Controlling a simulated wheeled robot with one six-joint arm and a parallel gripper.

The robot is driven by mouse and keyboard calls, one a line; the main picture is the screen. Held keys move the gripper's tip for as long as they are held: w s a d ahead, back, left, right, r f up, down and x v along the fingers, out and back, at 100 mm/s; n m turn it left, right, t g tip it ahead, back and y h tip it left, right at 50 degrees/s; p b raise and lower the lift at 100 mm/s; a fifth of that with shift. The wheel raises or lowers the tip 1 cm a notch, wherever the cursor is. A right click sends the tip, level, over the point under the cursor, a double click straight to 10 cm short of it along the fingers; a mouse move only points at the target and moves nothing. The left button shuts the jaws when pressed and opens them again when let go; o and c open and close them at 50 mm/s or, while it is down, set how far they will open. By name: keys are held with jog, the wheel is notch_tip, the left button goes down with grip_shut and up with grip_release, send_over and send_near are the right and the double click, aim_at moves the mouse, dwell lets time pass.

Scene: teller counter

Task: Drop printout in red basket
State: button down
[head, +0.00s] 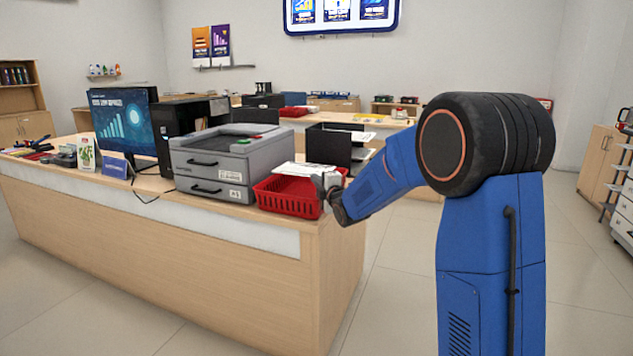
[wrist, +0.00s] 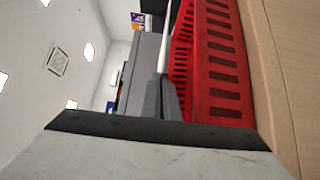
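The printout (head: 298,169) is a flat white sheet over the back part of the red basket. In the wrist view, which is turned sideways, the printout (wrist: 166,45) shows edge-on as a thin white strip. My gripper (head: 326,184) is at the right end of the basket, with its grey fingers (wrist: 166,97) closed at the near end of the sheet. The fingertips are small and partly hidden. The red basket (head: 287,199) is slotted plastic and stands on the counter's right end. Its slotted red wall (wrist: 215,65) is close beside the fingers in the wrist view.
A grey printer (head: 215,165) stands just left of the basket. A black tray unit (head: 328,146) stands behind it. A monitor (head: 123,120) and small items fill the counter's left side. The wooden counter (head: 330,250) ends right of the basket; open floor lies beyond.

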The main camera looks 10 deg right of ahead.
jog(key=c, duration=2)
grip_release()
jog(key=s+d, duration=0.1)
jog(key=s, duration=1)
jog(key=s+d, duration=0.1)
jog(key=s, duration=0.5)
jog(key=shift+s+d, duration=0.1)
jog(key=shift+d, duration=0.25)
jog(key=s+f+m+g+h, duration=0.1)
jog(key=s+f+m+g, duration=0.2)
jog(key=s, duration=1.1)
jog(key=s+d+f+m+g+h, duration=0.1)
jog(key=s+f+m+g, duration=0.3)
jog(key=s+m, duration=0.6)
jog(key=s+f+m+g, duration=0.3)
jog(key=s+m+g, duration=0.3)
jog(key=s, duration=1.3)
jog(key=shift+s+d+f+m+h, duration=0.2)
jog(key=shift+d+f+m+h, duration=0.05)
jog(key=shift+f+m+h, duration=0.15)
